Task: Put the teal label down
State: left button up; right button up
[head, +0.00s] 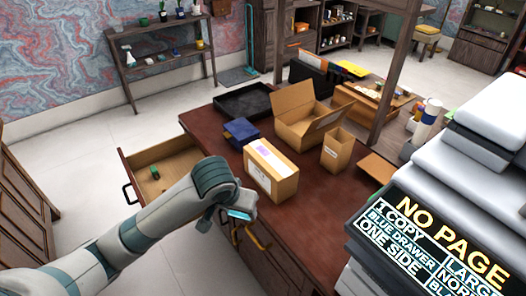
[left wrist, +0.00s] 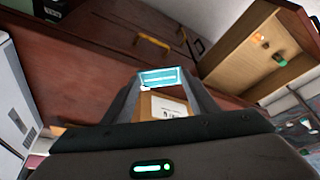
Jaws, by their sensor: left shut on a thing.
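My left gripper (head: 240,212) reaches in from the left and is over the front edge of the desk. It is shut on the teal label (left wrist: 160,77), which sits between the fingertips in the left wrist view. In the head view the label (head: 239,214) shows as a small bright teal strip at the gripper's tip. The brown desk top (head: 298,213) is beside it. In the left wrist view a cardboard box (left wrist: 152,104) with a white sticker shows behind the label. My right gripper is not in view.
A tall carton (head: 271,170), an open box (head: 305,117), a small box (head: 337,149), a blue item (head: 240,132) and a black tray (head: 243,101) stand on the desk. An open drawer (head: 170,152) holds a small green thing. A display panel (head: 432,240) fills the right.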

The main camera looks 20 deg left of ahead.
pick_arm(q)
jog(key=w+a+r+m+h, duration=0.1)
jog(key=w+a+r+m, duration=0.1)
jog(key=w, duration=0.4)
jog(key=w+a+r+m, duration=0.3)
jog(key=w+a+r, duration=0.2)
jog(key=w+r, duration=0.1)
jog(key=w+a+r+m+h, duration=0.1)
jog(key=w+a+r+m, duration=0.1)
jog(key=w+a+r, duration=0.2)
jog(key=w+r, duration=0.1)
jog(key=w, duration=0.2)
jog(key=shift+a+g+h+b, duration=0.25)
jog(key=shift+g+h+b, duration=0.05)
jog(key=shift+g+b, duration=0.1)
jog(key=shift+d+f, duration=0.1)
jog(key=w+d+f+p, duration=0.1)
jog(key=w+d+f, duration=0.1)
jog(key=d, duration=0.1)
jog(key=w+d+f+p, duration=0.1)
jog(key=w+d+f, duration=0.1)
jog(key=d, duration=0.1)
jog(key=w+d+f+p, duration=0.2)
jog(key=d, duration=0.1)
jog(key=shift+f, duration=0.15)
jog(key=shift+w+d+f, duration=0.25)
jog(key=shift+d+f, duration=0.05)
jog(key=shift+f, duration=0.1)
